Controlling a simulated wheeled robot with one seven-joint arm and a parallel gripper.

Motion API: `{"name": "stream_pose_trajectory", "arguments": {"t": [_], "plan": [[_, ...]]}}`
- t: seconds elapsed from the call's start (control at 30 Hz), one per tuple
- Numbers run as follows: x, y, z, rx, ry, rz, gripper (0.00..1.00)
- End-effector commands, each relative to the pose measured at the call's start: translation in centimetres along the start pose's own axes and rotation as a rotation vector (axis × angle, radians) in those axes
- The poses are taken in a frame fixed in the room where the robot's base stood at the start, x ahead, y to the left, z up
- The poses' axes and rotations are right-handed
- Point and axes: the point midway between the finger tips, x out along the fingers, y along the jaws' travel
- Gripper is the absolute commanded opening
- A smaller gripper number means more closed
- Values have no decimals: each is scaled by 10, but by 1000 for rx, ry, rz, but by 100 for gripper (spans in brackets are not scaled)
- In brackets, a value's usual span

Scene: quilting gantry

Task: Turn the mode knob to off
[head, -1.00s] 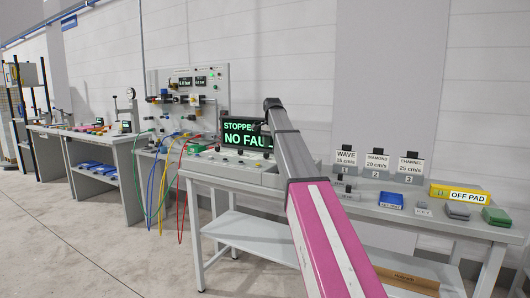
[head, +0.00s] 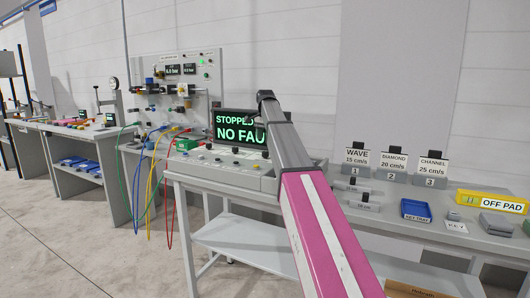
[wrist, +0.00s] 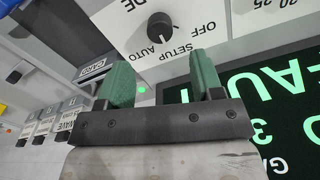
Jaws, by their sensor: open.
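The mode knob (wrist: 160,25) is a round black knob on a white panel at the top of the wrist view. The labels OFF, SETUP and AUTO sit around its lower and right side. A small light mark shows at its lower edge, near AUTO; its exact setting is hard to tell. My gripper (wrist: 162,82) is open, its two green fingers apart and empty, just below the knob in the picture and not around it. In the head view my arm hides the gripper and the knob cannot be made out. The control console (head: 215,172) stands on the bench.
A screen (head: 238,128) reading STOPPED, NO FAU... stands behind the console, partly hidden by my arm. To the right are numbered card holders, a blue tray (head: 416,210) and the yellow OFF PAD (head: 480,199). Coloured hoses (head: 150,180) hang at the left.

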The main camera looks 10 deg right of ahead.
Motion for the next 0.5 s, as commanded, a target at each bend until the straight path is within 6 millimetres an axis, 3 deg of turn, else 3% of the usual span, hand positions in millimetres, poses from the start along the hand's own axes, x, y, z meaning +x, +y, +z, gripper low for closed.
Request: {"name": "stream_pose_trajectory", "arguments": {"t": [0.2, 0.5], "plan": [[40, 1, 1, 0, -1, 2, 60], [71, 0, 0, 0, 0, 0, 60]]}}
